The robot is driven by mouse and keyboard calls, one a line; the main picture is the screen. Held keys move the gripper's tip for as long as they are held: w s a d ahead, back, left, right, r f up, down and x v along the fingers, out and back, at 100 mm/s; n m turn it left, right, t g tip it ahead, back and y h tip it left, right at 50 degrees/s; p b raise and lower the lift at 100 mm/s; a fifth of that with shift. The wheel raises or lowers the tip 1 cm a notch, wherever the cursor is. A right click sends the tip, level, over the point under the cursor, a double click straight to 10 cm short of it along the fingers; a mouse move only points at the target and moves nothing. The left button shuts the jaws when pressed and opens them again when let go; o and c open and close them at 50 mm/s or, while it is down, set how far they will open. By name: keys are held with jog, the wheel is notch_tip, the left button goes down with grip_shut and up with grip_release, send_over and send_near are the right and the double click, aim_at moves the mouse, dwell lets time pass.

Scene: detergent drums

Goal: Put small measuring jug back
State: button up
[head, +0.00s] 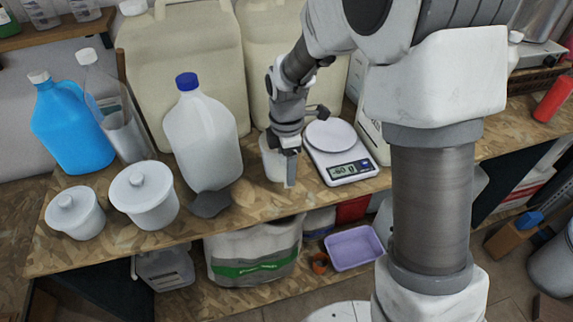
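My gripper (289,170) points down over the workbench, just left of the kitchen scale. A whitish cup-like vessel (270,160) stands behind and left of it, partly hidden by the fingers. I cannot tell whether this is the small measuring jug, or whether the fingers touch it. The gap between the fingers is not clear. Clear jugs with markings, one here (41,13) and one beside it (85,9), stand on a wooden shelf (52,30) at the upper left, cut off by the picture's top edge.
The scale (347,172) sits right of my gripper. A blue-capped jug (203,135), blue bottle (70,128), tall clear vessel (124,132) and two white lidded pots (144,195) (75,215) crowd the left. Large beige canisters (185,65) stand behind. A purple tub (354,248) is below.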

jog(key=shift+o, duration=0.6)
jog(key=shift+r, duration=0.25)
notch_tip(320, 180, up, 12)
jog(key=s+d+r+m+t, duration=0.2)
jog(key=s+d+m, duration=0.4)
jog(key=s+m, duration=0.3)
jog(key=s+d+r+m+t, duration=0.3)
jog(key=s+d+r+m, duration=0.2)
jog(key=s+m, duration=0.5)
jog(key=shift+d+r+m, duration=0.15)
jog(key=shift+d+m, duration=0.85)
jog(key=shift+m, duration=0.1)
jog(key=shift+s, duration=0.1)
